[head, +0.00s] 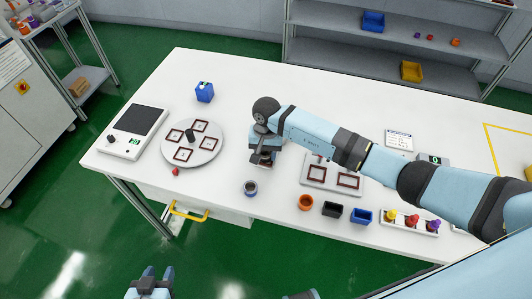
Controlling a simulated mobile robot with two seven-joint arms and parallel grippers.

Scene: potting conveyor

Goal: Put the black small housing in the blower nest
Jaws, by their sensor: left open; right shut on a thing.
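My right gripper (264,154) reaches over the middle of the table, shut on a small dark thing (264,161). The thing is mostly hidden by the fingers, so I cannot tell whether it is a housing. A black open box-shaped housing (332,209) stands on the table between an orange round one (305,202) and a blue box-shaped one (361,216). A grey plate (316,184) with two dark-framed square nests lies right of the gripper. A round grey disc (209,152) has several similar square nests. I cannot tell which is the blower nest. My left gripper (150,282) is open and empty, low in front of the table.
A red piece (175,171) and a tray of coloured knobs (410,225) are near the front.

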